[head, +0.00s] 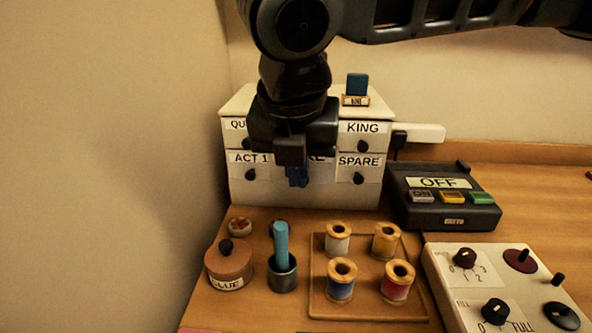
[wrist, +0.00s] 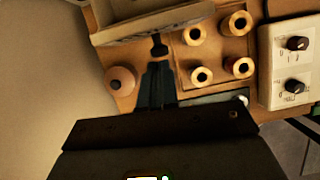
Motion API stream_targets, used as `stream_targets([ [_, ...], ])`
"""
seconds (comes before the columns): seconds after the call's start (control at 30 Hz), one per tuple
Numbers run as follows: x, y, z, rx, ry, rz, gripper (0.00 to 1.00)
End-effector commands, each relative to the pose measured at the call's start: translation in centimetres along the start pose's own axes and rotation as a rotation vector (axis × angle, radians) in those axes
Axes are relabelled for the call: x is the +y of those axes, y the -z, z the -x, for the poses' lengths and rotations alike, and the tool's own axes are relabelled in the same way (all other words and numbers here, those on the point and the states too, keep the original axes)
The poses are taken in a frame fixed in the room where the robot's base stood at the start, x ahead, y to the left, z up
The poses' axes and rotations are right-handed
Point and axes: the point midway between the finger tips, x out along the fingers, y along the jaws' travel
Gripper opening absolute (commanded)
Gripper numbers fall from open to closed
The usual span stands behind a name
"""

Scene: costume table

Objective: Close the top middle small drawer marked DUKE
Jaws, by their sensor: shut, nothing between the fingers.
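The white drawer cabinet (head: 302,193) stands against the back wall. My gripper (head: 297,180) is in front of its middle column, with its fingers shut and pointing down. A label ending in "KE" (head: 319,157) shows just right of my gripper; its other letters and most of that drawer front are hidden, so how far it stands out is hard to tell.
Drawers marked KING (head: 362,128), SPARE (head: 358,161) and ACT 1 (head: 248,158) flank the middle. A glue pot (head: 229,268), a grey cup (head: 282,275) and a tray (head: 365,308) of thread spools stand in front. A dark OFF box (head: 443,212) is at right.

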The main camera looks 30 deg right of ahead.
Motion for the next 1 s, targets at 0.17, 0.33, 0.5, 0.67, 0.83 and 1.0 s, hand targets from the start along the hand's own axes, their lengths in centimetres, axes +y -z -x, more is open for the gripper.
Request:
stream_targets([
  [0.17, 0.0, 0.0, 0.0, 0.000, 0.000, 0.000, 0.00],
  [0.33, 0.1, -1.2, -0.2, 0.004, -0.001, -0.004, 0.00],
  [0.5, 0.5, -5.5, -1.6, 0.006, 0.000, -0.009, 0.00],
  [0.67, 0.8, -9.4, -3.2, 0.004, -0.001, -0.006, 0.00],
  [0.83, 0.9, -11.6, -4.3, 0.002, 0.000, -0.003, 0.00],
  [1.0, 0.9, -11.9, -4.6, 0.000, 0.000, 0.001, 0.00],
])
